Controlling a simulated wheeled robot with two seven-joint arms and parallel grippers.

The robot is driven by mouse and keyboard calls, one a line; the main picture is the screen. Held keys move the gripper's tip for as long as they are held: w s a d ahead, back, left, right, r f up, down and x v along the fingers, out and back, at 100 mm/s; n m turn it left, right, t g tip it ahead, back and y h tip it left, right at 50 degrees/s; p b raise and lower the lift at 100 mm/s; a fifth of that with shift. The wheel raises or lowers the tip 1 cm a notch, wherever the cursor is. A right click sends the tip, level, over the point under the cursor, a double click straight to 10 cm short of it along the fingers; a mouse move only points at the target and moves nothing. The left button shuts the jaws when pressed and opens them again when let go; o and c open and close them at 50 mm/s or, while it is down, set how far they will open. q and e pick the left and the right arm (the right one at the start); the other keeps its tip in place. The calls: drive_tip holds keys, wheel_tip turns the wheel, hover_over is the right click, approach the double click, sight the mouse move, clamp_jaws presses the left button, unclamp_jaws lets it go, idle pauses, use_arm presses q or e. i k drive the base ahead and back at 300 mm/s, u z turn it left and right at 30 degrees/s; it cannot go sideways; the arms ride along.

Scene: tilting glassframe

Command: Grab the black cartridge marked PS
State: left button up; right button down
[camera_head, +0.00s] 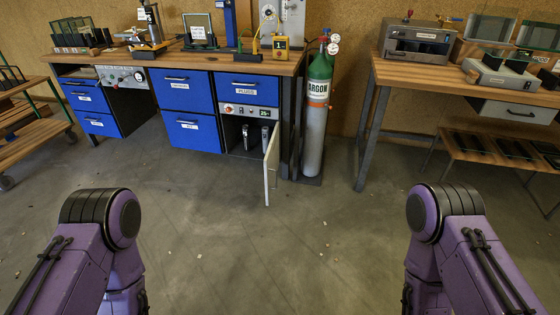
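Two upright dark items, a left one (246,134) and a right one (264,136), stand in an open compartment low in the blue workbench. They could be cartridges. Each seems to carry a pale patch, but any marking is too small to read, so I cannot tell which is marked PS. The compartment's door (272,165) is swung open toward me on the right side. My two purple arms show at the bottom left and bottom right, far from the bench. Neither gripper is in view.
A green and grey argon cylinder (315,110) stands right of the open door. A second wooden bench (461,82) is at right, with several flat black pieces (472,147) on a low rack. A wooden cart (30,140) is at left. The concrete floor ahead is clear.

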sight(246, 130)
drive_tip(key=u, duration=0.55)
drive_tip(key=i, duration=1.15)
drive_tip(key=u, duration=0.95)
drive_tip(key=i, duration=1.35)
drive_tip(key=z, duration=0.4)
drive_tip(key=i, duration=1.5)
drive_tip(key=z, duration=1.65)
drive_tip(key=k, duration=1.3)
drive_tip(key=z, duration=0.65)
drive_tip(key=i, duration=0.55)
drive_tip(key=u, duration=0.25)
